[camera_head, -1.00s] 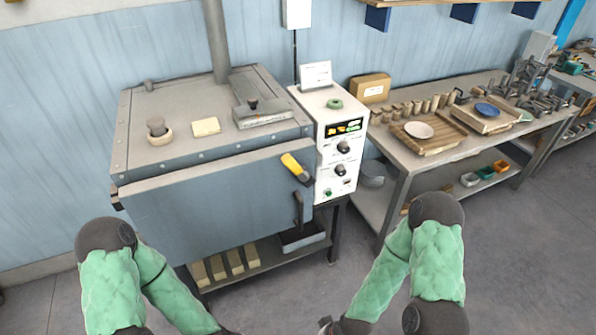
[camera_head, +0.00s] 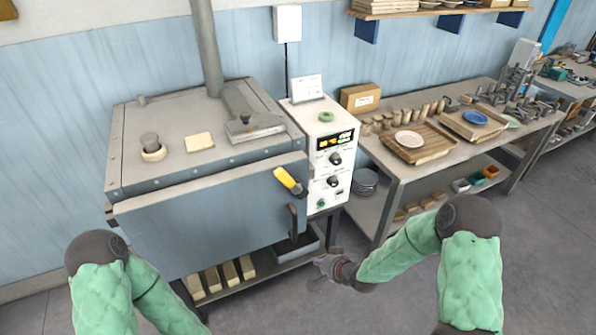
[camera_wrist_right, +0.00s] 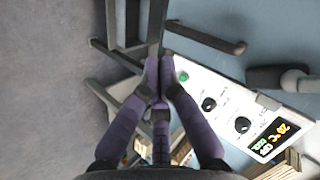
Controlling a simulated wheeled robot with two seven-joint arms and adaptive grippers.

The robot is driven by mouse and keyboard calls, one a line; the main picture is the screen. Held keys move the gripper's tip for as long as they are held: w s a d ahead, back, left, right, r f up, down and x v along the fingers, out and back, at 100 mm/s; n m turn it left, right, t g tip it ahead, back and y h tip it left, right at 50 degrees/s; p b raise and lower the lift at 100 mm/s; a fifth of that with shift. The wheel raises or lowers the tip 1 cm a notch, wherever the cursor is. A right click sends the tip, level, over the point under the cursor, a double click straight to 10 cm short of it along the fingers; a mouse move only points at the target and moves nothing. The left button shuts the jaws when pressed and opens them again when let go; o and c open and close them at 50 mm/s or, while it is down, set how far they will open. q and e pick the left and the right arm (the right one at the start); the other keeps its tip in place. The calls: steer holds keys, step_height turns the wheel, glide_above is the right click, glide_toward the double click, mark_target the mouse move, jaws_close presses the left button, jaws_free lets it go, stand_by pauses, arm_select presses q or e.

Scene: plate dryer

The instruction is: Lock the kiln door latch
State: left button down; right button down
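The kiln door (camera_head: 210,208) is a blue-grey front panel, and it looks closed against the kiln body. The latch (camera_head: 289,181), with a yellow handle and dark end, sits tilted at the door's upper right corner. Below it is a dark door handle (camera_head: 293,222), which seems to be the dark bar (camera_wrist_right: 205,37) in the wrist view. My right gripper (camera_head: 322,269) is below and right of the handle, apart from it. My left gripper is below the picture.
The white control box (camera_head: 325,150) stands right of the door; its knobs and display (camera_wrist_right: 272,139) show in the wrist view. A workbench (camera_head: 395,173) with trays and plates stands further right. Bricks (camera_head: 230,273) lie on the shelf under the kiln. Floor (camera_head: 390,300) is free in front.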

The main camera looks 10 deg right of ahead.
mark_target(288, 180)
steer(key=w+d+r+t+y, duration=0.1)
steer(key=w+r+t, duration=0.1)
steer(key=r, duration=0.6)
steer(key=w+d+r+t+y+p, duration=0.1)
steer(key=w+r, duration=0.4)
steer(key=r, duration=0.4)
steer(key=w+d+r+t+y+p, duration=0.1)
steer(key=w+r, duration=0.3)
steer(key=r, duration=0.5)
steer(key=shift+d+t, duration=0.45)
steer(key=shift+t, duration=0.35)
steer(key=shift+m, duration=0.3)
steer(key=w+a+f+b, duration=0.2)
steer(key=w+a+f, duration=0.1)
steer(key=w+a, duration=0.4)
steer(key=shift+w+a, duration=0.25)
steer(key=shift+a, duration=0.35)
steer(key=shift+f, duration=0.1)
steer(key=shift+s+a+n+b, duration=0.15)
steer(key=shift+a+n+b, duration=0.15)
steer(key=shift+n+b, duration=0.1)
